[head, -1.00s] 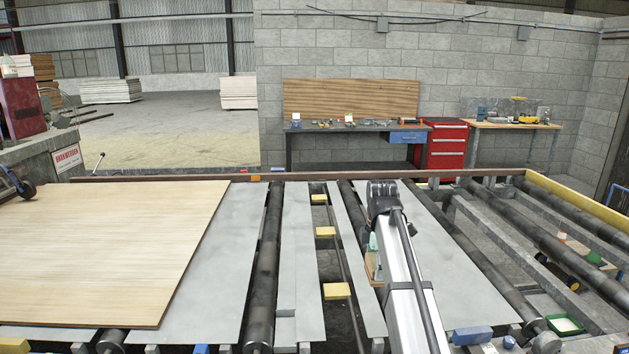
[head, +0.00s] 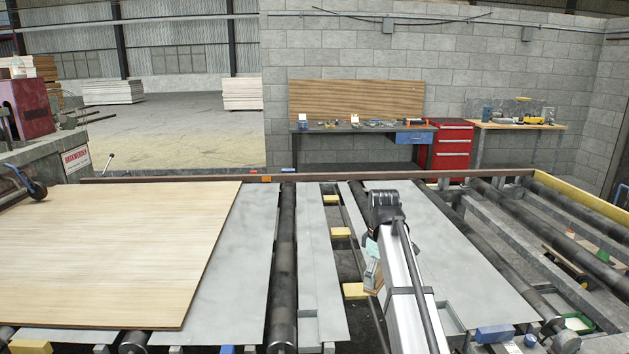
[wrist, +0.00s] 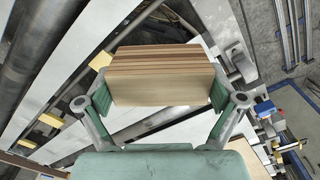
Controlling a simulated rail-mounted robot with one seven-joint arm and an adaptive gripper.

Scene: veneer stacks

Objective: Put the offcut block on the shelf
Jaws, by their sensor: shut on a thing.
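The offcut block (wrist: 160,75) is a pale wooden block with brown layered edges, filling the upper middle of the wrist view. My gripper (wrist: 162,92) is shut on it, with green-padded fingers against its left and right sides. The block is up off the surfaces below. In the head view, my arm hides most of my gripper (head: 373,262), and only a tan bit of the block (head: 373,281) shows left of the arm. I cannot make out a shelf in either view.
A roller conveyor with grey plates (head: 240,270) lies below, with a large veneer sheet (head: 110,250) at left. A brown rail (head: 220,178) bounds its far side. Behind stand a workbench (head: 350,128), a red drawer cabinet (head: 449,145) and a wooden-topped table (head: 510,126).

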